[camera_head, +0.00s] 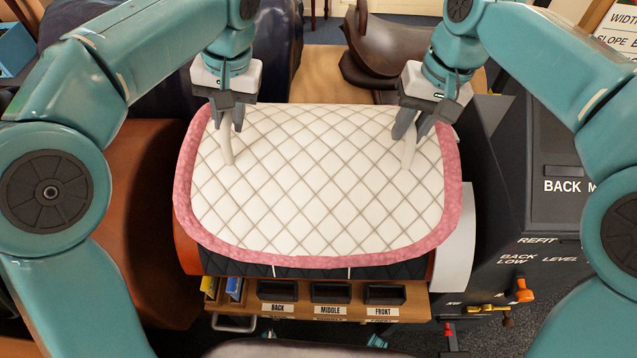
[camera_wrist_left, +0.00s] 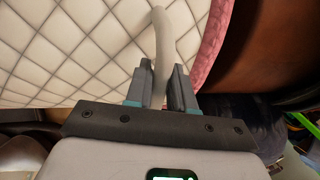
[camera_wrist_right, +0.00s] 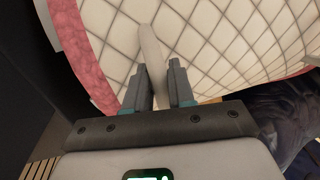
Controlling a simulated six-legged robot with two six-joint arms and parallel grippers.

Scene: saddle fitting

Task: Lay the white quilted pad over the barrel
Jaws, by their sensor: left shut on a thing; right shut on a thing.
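The white quilted pad (camera_head: 320,180) with a pink border lies spread over the barrel (camera_head: 187,250) in the head view. My left gripper (camera_head: 228,122) is shut on a pale strap (camera_wrist_left: 163,45) at the pad's upper left. My right gripper (camera_head: 412,127) is shut on a second pale strap (camera_wrist_right: 151,52) at the upper right. Both straps stand against the pad's white face. The pad (camera_wrist_left: 70,45) also fills much of each wrist view (camera_wrist_right: 220,45).
A wooden shelf (camera_head: 330,310) with bins labelled BACK, MIDDLE and FRONT sits below the barrel. A dark cabinet (camera_head: 540,190) with an orange knob (camera_head: 523,290) stands at the right. A brown saddle (camera_head: 385,50) sits behind. A curved white panel (camera_head: 458,240) borders the barrel's right end.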

